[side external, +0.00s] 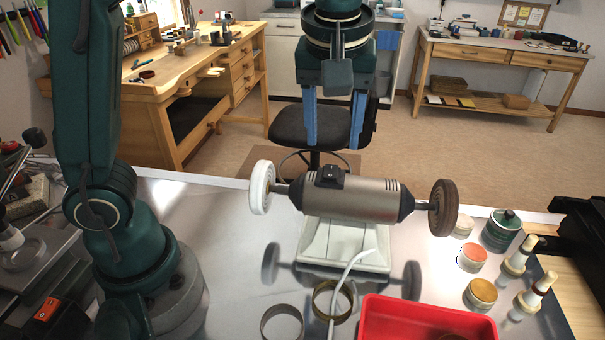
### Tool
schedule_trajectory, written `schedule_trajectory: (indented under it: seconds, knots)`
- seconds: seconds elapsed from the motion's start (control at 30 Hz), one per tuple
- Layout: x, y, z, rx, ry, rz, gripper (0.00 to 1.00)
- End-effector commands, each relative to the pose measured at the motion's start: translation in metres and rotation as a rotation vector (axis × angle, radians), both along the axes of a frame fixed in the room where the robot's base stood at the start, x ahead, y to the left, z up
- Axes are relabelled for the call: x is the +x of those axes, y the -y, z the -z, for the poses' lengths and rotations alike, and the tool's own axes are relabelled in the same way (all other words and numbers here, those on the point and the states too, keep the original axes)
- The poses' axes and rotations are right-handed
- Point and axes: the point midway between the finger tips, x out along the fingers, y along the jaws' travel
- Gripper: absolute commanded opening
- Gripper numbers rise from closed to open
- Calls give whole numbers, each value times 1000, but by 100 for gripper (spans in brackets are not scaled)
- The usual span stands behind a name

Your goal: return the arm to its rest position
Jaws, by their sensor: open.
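My gripper (334,120) hangs from the top of the view and points down. Its two blue fingers are spread wide apart with nothing between them. It is above and behind the bench grinder (352,200) in the picture, and the fingertips look clear of it, though the exact gap cannot be told. The grinder has a white wheel on the left and a brown wheel on the right, and stands on a pale base. My arm's base and lower links fill the left side.
A red tray (425,318), a brass ring (333,300) and a grey ring (282,322) are at the front. A white cord lies by the grinder.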

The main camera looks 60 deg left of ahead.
Motion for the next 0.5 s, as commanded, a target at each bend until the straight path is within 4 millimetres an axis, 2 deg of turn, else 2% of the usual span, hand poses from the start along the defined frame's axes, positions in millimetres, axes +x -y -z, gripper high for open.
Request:
schedule_trajectory:
  seconds: [0.17, 0.23, 0.37, 0.5]
  knots:
    - [0, -6, -11, -9, 36, -20, 55]
    - [-8, -14, -19, -18, 59, -41, 55]
    - [-33, -28, -29, -41, 102, -39, 55]
    - [-63, -37, -26, -52, 143, 69, 55]
